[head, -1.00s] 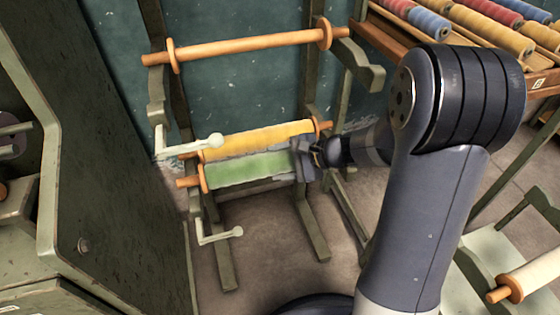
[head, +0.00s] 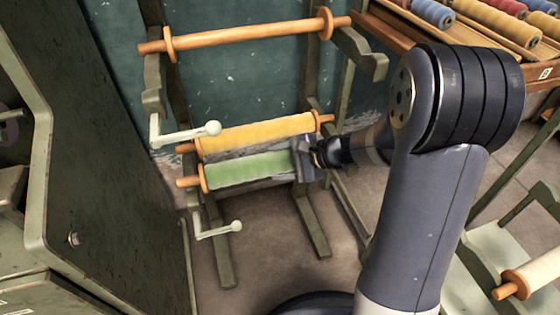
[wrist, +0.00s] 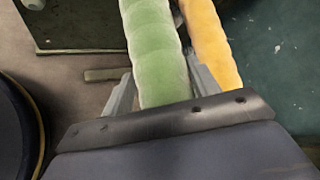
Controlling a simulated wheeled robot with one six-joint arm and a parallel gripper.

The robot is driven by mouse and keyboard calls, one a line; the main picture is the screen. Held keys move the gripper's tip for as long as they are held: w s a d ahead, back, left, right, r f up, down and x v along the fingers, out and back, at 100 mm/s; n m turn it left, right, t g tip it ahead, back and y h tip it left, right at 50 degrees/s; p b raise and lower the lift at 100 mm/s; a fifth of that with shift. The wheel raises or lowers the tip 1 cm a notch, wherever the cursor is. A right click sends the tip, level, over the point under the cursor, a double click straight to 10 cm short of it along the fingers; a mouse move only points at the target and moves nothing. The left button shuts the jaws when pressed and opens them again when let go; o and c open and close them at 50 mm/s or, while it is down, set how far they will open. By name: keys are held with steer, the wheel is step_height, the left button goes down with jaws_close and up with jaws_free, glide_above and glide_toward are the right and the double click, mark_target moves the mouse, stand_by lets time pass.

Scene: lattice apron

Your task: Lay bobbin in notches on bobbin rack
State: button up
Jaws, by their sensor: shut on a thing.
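The green bobbin (head: 248,171), with an orange flange and peg at its left end, lies nearly level in the head view. My gripper (head: 308,160) is shut on it near its right end, hiding that end. In the wrist view the green bobbin (wrist: 155,50) runs between my two grey fingers (wrist: 162,92). The bobbin rack (head: 312,222) is a worn green frame against the teal wall. A yellow bobbin (head: 258,133) lies just behind the green one, roughly parallel, and a bare orange bobbin (head: 245,34) rests across the rack's upper arms. Whether the green bobbin touches the rack is unclear.
Pale crank-like handles with round knobs (head: 212,128) stick out at the rack's left side. A dark green machine panel (head: 100,150) fills the left. Trays of coloured bobbins (head: 490,28) stand at the upper right. A cream bobbin (head: 530,277) lies at the lower right.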

steer(key=shift+f+b, duration=0.55)
steer(key=shift+b, duration=0.3)
stand_by(0.7)
steer(key=o, duration=1.4)
steer(key=p+v, duration=0.3)
steer(key=v, duration=0.7)
steer(key=shift+s+d+r, duration=0.1)
steer(key=shift+d+r, duration=0.1)
steer(key=shift+d, duration=0.1)
steer(key=b+x, duration=0.3)
steer(key=x, duration=0.8)
steer(key=shift+d+r+p, duration=0.1)
steer(key=shift+r+p, duration=0.15)
steer(key=shift+p, duration=0.1)
